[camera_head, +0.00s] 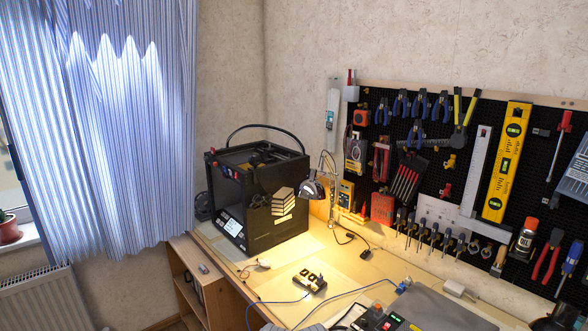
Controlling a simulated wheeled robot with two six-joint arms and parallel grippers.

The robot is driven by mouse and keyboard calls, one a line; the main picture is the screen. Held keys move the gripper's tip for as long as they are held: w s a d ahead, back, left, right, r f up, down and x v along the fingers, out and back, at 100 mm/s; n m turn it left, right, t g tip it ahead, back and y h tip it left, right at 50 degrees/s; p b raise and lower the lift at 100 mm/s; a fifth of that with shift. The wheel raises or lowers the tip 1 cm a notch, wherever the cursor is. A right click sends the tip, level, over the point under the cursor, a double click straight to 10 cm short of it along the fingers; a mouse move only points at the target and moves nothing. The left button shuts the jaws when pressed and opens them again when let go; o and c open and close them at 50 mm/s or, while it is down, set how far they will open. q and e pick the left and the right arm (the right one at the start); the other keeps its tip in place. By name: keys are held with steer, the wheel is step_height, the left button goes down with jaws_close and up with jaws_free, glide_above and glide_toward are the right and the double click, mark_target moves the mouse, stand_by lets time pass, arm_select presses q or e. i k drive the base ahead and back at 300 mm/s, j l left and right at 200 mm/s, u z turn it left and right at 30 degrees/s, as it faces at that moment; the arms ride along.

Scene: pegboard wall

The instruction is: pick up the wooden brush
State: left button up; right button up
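I cannot make out a wooden brush anywhere in the head view. Neither of my grippers can be made out in this view. The desk's near right part is cut off by the bottom edge of the picture.
A black pegboard (437,171) with many hand tools hangs on the right wall, with a yellow level (507,160) on it. A lit desk lamp (313,188) stands beside the printer. A striped curtain (128,120) and a radiator (45,298) are at the left.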

mark_target(495, 271)
steer(key=z, duration=1.4)
